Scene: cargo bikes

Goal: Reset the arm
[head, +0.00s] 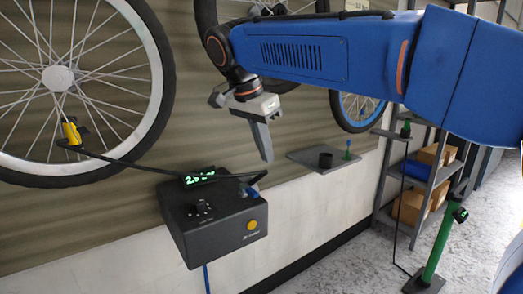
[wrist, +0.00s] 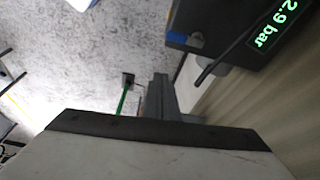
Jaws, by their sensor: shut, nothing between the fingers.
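My gripper (head: 267,157) hangs below the end of my blue arm in the head view, its fingers together and pointing down. It is empty and in the air in front of the wall, right of the black compressor box (head: 212,228). The gap between them in depth is hard to judge. The box's display (wrist: 270,24) reads 2.9 bar in the wrist view.
A black hose runs from the box to a yellow chuck (head: 71,131) at the left wheel (head: 147,118). A small wall shelf (head: 325,165) holds a black cup and a green-blue item. A green floor pump (head: 437,247) and grey shelving with boxes stand at right.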

